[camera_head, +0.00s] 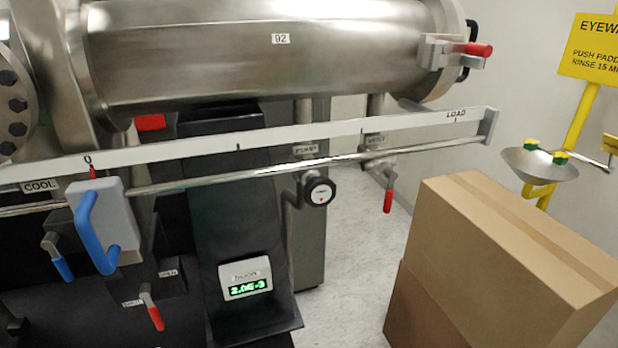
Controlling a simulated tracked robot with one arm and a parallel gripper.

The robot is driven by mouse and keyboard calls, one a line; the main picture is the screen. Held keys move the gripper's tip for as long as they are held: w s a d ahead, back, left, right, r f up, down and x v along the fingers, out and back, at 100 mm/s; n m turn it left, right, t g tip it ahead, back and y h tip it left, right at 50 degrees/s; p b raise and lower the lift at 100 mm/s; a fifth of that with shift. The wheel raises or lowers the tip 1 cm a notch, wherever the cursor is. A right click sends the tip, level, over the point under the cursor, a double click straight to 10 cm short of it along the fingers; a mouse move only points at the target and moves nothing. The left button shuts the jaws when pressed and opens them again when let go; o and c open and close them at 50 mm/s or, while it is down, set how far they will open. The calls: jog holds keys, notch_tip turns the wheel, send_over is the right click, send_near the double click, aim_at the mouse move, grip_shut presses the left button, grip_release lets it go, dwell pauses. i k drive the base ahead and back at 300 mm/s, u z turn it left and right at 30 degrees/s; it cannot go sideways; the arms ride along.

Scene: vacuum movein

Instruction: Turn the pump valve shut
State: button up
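My gripper does not show in this view, and nothing is seen touching the knob.
A vent valve with a red handle (388,195) hangs right of the knob. A long rail (350,128) crosses above, carrying a grey block with a blue handle (95,225). Stacked cardboard boxes (500,255) stand at right. A display (246,280) is below.

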aim_at(319, 191)
jog(key=u, duration=0.95)
jog(key=k, duration=0.4)
jog(key=z, duration=0.85)
